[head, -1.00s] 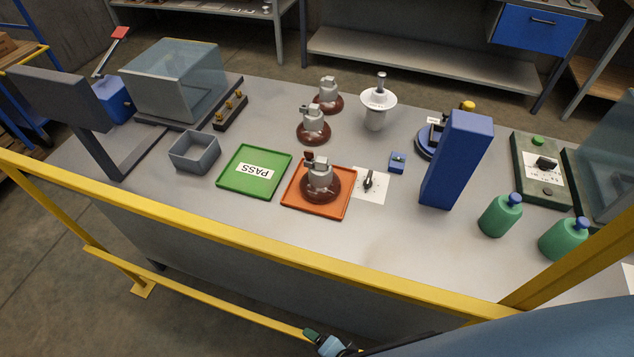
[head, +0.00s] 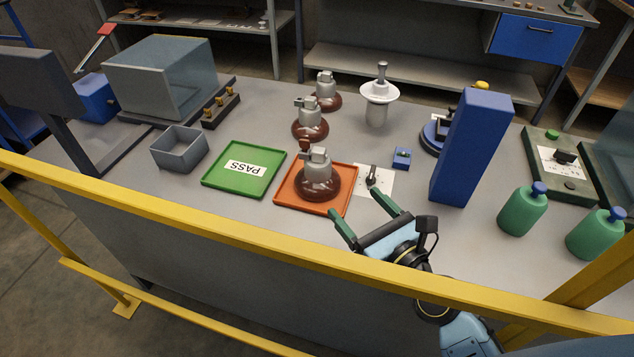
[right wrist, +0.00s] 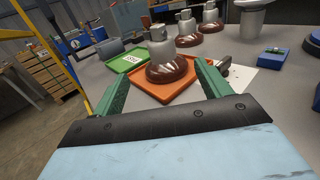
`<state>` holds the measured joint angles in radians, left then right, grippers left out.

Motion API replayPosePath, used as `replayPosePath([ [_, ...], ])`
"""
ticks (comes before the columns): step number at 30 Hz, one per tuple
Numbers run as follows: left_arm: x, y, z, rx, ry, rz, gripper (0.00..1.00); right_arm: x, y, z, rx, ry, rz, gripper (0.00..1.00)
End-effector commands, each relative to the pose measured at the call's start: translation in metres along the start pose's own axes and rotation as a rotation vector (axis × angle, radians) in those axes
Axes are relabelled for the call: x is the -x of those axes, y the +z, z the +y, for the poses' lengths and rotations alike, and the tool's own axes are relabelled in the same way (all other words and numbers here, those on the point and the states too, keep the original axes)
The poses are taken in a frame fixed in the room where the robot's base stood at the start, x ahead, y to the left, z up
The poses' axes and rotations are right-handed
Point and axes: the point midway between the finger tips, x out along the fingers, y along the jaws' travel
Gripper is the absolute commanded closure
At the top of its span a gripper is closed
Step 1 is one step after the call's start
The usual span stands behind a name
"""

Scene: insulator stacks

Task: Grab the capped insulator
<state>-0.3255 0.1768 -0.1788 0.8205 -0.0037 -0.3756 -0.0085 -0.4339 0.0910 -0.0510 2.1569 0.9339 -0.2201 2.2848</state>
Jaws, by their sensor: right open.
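A brown insulator with a grey metal cap (head: 317,180) stands upright on the orange tray (head: 285,202); a small dark red piece shows by its top. It also shows in the right wrist view (right wrist: 168,68), ahead of and between the fingers. Two similar brown, grey-capped insulators stand behind it, one nearer (head: 310,127) and one farther (head: 325,97). My right gripper (head: 354,202) is open and empty, its green fingers pointing toward the tray from the front right, apart from the insulator. My left gripper is not in view.
A green PASS tray (head: 228,182) lies left of the orange tray. A white insulator (head: 378,104), a small blue box (head: 402,158), a tall blue block (head: 470,150) and green bottles (head: 522,212) stand to the right. A yellow rail (head: 250,246) runs along the front.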

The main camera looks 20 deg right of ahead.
Motion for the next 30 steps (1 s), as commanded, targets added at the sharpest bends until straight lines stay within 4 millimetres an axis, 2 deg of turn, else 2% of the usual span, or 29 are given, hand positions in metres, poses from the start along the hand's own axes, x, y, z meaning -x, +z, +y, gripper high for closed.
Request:
replayPosePath([
  [12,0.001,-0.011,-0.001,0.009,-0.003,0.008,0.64,-0.069,-0.001,-0.001,0.001,0.002,0.002,0.24],
  [19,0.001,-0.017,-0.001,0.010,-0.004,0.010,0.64,-0.084,-0.001,0.000,0.002,0.004,0.003,0.24],
  [30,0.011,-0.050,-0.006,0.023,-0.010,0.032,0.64,-0.128,-0.004,-0.002,0.003,0.002,0.003,0.24],
])
